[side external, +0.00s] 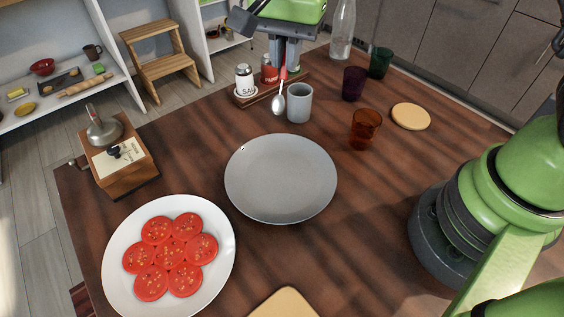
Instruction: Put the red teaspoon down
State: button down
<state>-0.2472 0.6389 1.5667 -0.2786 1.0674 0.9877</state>
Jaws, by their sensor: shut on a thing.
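The red teaspoon (281,98) has a red handle and a silver bowl. It hangs bowl-down from my gripper (284,66), which is at the top middle and shut on the handle. The bowl is in front of the wooden tray, just left of the grey cup (299,103). I cannot tell whether the spoon touches the cup or the table. The upper end of the handle is hidden by the gripper.
A salt shaker (244,80) and a red shaker (269,70) stand on a wooden tray (252,99). A purple glass (353,83), an amber glass (365,128) and a glass bottle (343,30) stand to the right. An empty grey plate (281,178) lies in front; bare wood surrounds it.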

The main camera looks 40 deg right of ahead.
jog(key=s+a+n, duration=0.3)
jog(key=s+a, duration=0.2)
jog(key=shift+n, duration=0.3)
jog(key=shift+s+a+f, duration=0.1)
jog(key=shift+f, duration=1.55)
jog(key=shift+s+a+f, duration=0.1)
jog(key=shift+s+f, duration=0.05)
jog(key=shift+f, duration=1.55)
jog(key=shift+s+a+f, duration=0.1)
jog(key=shift+f, duration=1.55)
jog(key=shift+f, duration=0.15)
jog(key=c, duration=1.2)
grip_release()
